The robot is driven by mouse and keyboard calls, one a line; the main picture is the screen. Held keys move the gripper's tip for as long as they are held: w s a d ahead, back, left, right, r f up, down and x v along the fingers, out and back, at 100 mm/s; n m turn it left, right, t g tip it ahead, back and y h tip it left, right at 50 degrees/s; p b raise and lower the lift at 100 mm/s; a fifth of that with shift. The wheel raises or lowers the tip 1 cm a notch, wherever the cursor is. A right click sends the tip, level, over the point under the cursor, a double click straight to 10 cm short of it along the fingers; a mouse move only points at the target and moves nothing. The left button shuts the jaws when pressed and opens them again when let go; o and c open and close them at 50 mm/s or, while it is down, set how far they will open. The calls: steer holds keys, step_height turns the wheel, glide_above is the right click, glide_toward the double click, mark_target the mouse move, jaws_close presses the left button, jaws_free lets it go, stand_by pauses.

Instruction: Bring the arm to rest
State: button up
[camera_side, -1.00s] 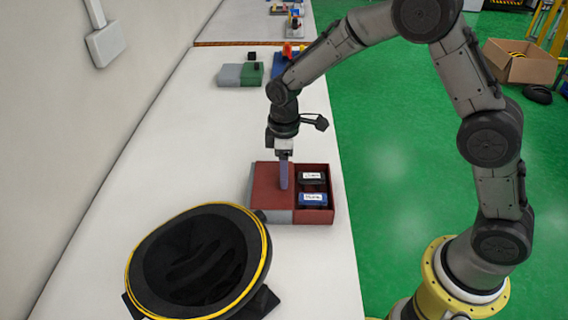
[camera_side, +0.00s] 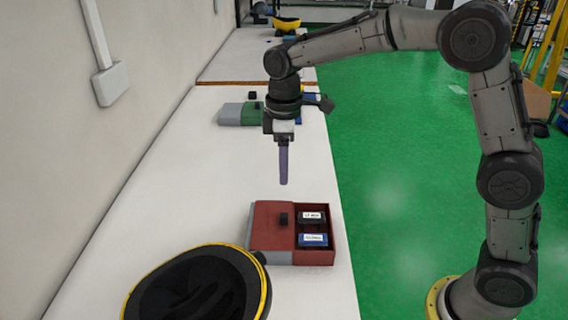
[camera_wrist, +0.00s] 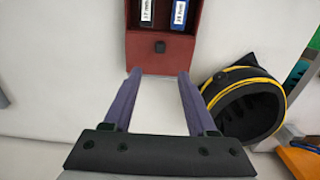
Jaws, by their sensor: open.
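My gripper (camera_side: 284,182) hangs pointing down above the white bench, clear of the red box (camera_side: 272,228) below it. In the wrist view my gripper (camera_wrist: 158,75) shows two purple fingers spread apart with nothing between them. The red box (camera_wrist: 133,52) has a small dark block or knob (camera_side: 283,219) on its red top. Its open compartment holds a black labelled item (camera_side: 312,217) and a blue labelled item (camera_side: 313,241).
A black round bowl-like thing with a yellow rim (camera_side: 258,272) stands at the front of the bench (camera_side: 190,180). A grey and green box (camera_side: 240,113) sits farther back. A wall fixture (camera_side: 110,84) is at left. Green floor lies right of the bench.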

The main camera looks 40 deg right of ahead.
steer(key=s+d+r+m+t, duration=0.2)
steer(key=s+d+r+t, duration=0.3)
steer(key=s+r, duration=0.7)
steer(key=s+d+f+m, duration=0.1)
steer(key=s+f+m, duration=0.2)
steer(key=s, duration=0.4)
steer(key=s+d+f+m, duration=0.2)
steer(key=s+f+m, duration=0.2)
steer(key=s, duration=0.4)
steer(key=shift+t, duration=0.3)
